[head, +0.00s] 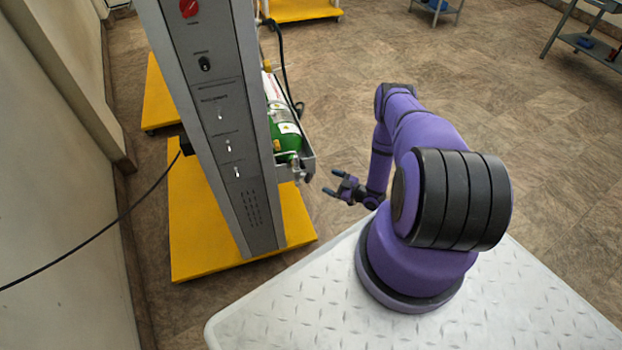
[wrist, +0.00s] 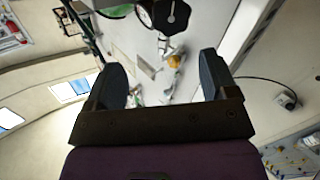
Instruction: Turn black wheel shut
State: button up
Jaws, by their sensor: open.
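The black wheel (wrist: 172,14) shows at the top edge of the wrist view, partly cut off, beyond my fingertips and a little right of centre between them. A round gauge (wrist: 144,16) sits just left of it.
The grey column (head: 222,130) stands on a yellow base (head: 195,250). A black cable (head: 95,235) runs left from it past the wall. A black hose (head: 283,65) hangs near the cylinder. Open floor (head: 330,110) lies right of the column.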

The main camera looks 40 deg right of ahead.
aim_at(310, 177)
jog(key=x, duration=0.6)
jog(key=a+x, duration=0.1)
jog(key=x, duration=0.2)
jog(key=shift+a+f, duration=0.25)
jog(key=shift+f, duration=0.1)
jog(key=shift+c, duration=0.2)
jog(key=c, duration=0.9)
